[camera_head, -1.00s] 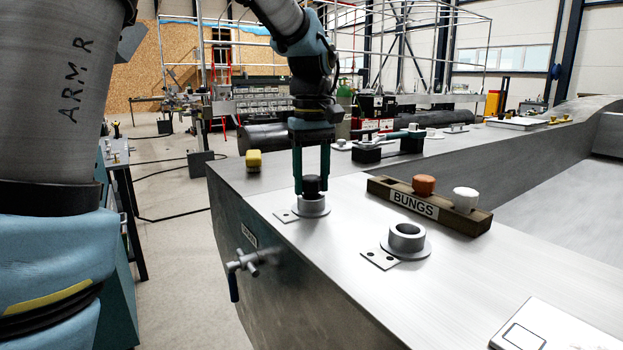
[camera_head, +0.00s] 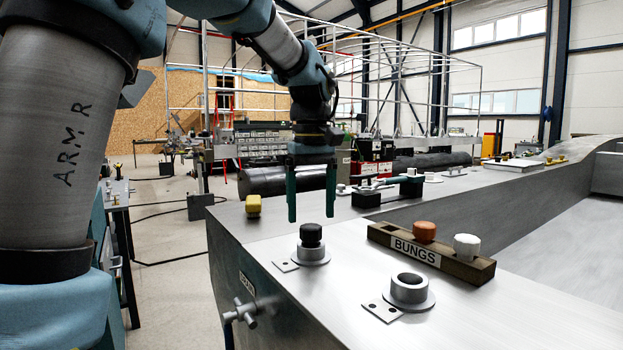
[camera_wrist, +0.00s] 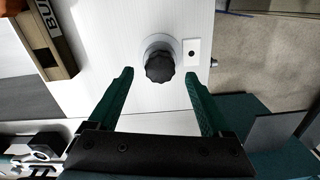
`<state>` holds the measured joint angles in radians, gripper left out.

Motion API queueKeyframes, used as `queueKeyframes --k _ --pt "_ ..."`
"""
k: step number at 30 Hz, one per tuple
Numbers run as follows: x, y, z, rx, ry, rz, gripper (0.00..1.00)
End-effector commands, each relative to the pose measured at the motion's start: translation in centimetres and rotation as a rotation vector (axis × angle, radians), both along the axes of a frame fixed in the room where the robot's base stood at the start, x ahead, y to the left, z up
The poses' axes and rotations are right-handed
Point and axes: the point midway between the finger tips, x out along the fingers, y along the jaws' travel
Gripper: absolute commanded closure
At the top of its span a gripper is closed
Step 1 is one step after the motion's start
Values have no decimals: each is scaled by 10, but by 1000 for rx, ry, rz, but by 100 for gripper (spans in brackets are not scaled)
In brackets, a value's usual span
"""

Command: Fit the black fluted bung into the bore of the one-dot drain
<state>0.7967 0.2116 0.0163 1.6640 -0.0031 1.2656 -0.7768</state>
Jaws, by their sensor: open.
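The black fluted bung (camera_head: 311,235) sits upright in the top of a round flanged drain (camera_head: 311,256) on the metal deck. The tag plate beside this drain shows one dot in the wrist view, where the bung (camera_wrist: 159,67) covers the bore. How deep the bung sits is hidden. My gripper (camera_head: 311,218) is open and empty, with its green fingers just above and behind the bung, not touching it. In the wrist view the gripper's fingertips (camera_wrist: 159,72) stand apart on either side below the bung. A second drain (camera_head: 409,290) has an open bore and a two-dot plate.
A wooden rack (camera_head: 431,258) marked BUNGS holds an orange bung (camera_head: 425,231) and a white bung (camera_head: 466,247). A valve (camera_head: 240,313) juts from the side wall. The deck around the drains is mostly clear.

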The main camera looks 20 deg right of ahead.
Motion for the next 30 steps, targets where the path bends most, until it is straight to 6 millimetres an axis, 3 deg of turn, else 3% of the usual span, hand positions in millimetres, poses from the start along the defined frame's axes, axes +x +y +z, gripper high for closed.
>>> queueKeyframes --k 3,9,15,20,23,26,30 --pt "1 -1 27 -3 -3 0 17" --pt "1 -1 61 -2 -2 0 17" --pt "0 0 76 0 0 0 17" --pt "0 1 77 1 1 0 17" --pt "8 12 65 -1 -1 2 17" --pt "25 42 33 -8 -8 -1 17" --pt "44 115 -38 -21 -34 -18 17"
